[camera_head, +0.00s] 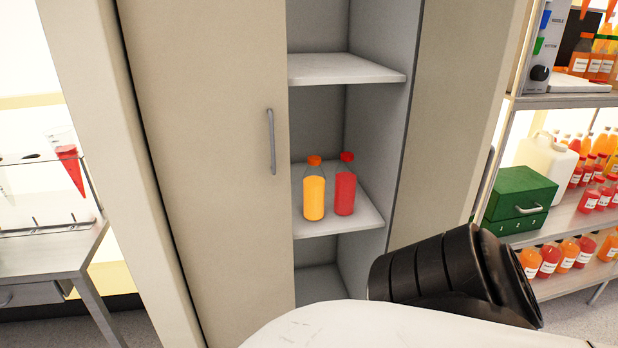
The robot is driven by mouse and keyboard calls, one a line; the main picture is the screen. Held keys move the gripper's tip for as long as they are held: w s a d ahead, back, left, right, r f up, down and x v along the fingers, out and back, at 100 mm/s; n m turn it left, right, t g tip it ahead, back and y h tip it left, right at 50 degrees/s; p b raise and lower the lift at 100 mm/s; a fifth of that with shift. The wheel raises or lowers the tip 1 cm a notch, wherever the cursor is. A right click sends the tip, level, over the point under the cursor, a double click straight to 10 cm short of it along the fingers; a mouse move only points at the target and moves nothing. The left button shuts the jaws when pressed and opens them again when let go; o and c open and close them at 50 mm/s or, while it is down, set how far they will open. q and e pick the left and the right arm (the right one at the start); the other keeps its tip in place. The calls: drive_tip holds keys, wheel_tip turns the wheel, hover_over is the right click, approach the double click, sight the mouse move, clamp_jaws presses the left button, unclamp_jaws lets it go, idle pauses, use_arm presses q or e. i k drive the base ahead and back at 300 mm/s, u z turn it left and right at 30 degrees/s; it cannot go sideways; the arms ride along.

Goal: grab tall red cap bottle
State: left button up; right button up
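A tall bottle with a red cap and red juice (345,186) stands upright on the middle shelf (330,226) of an open cabinet. An orange-capped bottle with orange juice (314,190) stands close to its left on the same shelf. The two bottles are of similar height, the red-capped one slightly higher in the picture. A black and white part of my own arm shows at the bottom right, below and in front of the shelf. Neither of my grippers is in view.
A cabinet door with a handle (271,141) covers the left side of the opening. An upper shelf (345,69) is empty. At right, a rack holds a green box (520,195), a white jug (546,158) and several juice bottles. A table (50,250) stands at left.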

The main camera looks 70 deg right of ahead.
sight(346, 175)
drive_tip(key=z, duration=0.55)
drive_tip(key=i, duration=1.05)
drive_tip(key=z, duration=1.5)
drive_tip(key=i, duration=0.25)
drive_tip(key=z, duration=0.1)
